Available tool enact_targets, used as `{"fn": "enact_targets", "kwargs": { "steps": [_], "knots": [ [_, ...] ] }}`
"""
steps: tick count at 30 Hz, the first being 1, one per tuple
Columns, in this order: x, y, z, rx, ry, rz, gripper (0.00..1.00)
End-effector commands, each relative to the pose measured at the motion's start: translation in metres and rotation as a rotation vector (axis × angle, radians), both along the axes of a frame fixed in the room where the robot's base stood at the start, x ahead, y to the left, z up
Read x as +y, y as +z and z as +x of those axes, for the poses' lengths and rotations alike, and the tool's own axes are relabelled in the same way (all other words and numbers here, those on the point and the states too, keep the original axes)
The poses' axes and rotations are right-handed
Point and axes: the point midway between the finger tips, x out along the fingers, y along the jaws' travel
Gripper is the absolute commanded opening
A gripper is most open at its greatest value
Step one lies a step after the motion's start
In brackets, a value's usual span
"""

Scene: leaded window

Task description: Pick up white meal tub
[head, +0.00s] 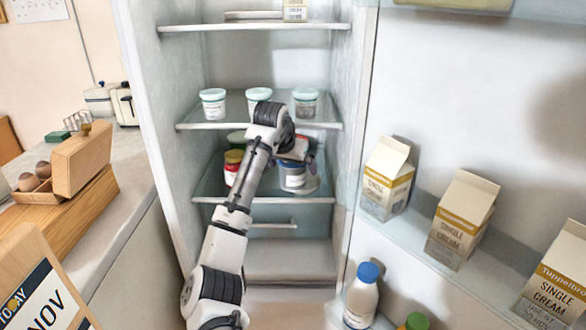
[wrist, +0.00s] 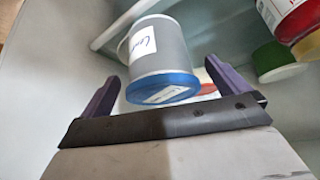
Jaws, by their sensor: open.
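A pale grey-white tub with a blue lid and a handwritten label (wrist: 158,50) is between the fingers of my gripper (wrist: 161,74) in the wrist view. In the head view this tub (head: 292,178) stands on the lower glass shelf of the fridge, right of centre. My gripper (head: 296,158) is open there, at the tub's lid, partly hidden by my wrist. One finger lies on each side of the tub; I cannot tell whether either touches it. A white item with a reddish patch (wrist: 210,91) shows partly behind the tub.
A red jar (head: 232,172) stands left of the tub. Three white tubs with pale lids, one of them here (head: 213,104), stand on the shelf above (head: 190,122). Cream cartons (head: 387,179) and a blue-capped bottle (head: 362,295) fill the door at right.

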Motion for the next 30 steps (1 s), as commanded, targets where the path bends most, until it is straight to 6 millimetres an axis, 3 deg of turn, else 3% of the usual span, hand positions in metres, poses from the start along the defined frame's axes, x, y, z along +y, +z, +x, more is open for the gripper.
{"fn": "enact_targets", "kwargs": {
  "steps": [10,24,26,30],
  "knots": [
    [-0.0011,-0.0101,0.0032,0.003,0.0,-0.001,0.99],
    [-0.0011,-0.0098,0.003,0.003,0.0,-0.001,0.38],
    [-0.0012,-0.0084,0.0032,-0.001,-0.001,-0.001,0.33],
    [-0.0012,-0.0084,0.0032,-0.001,-0.001,-0.001,0.33]
  ]
}}
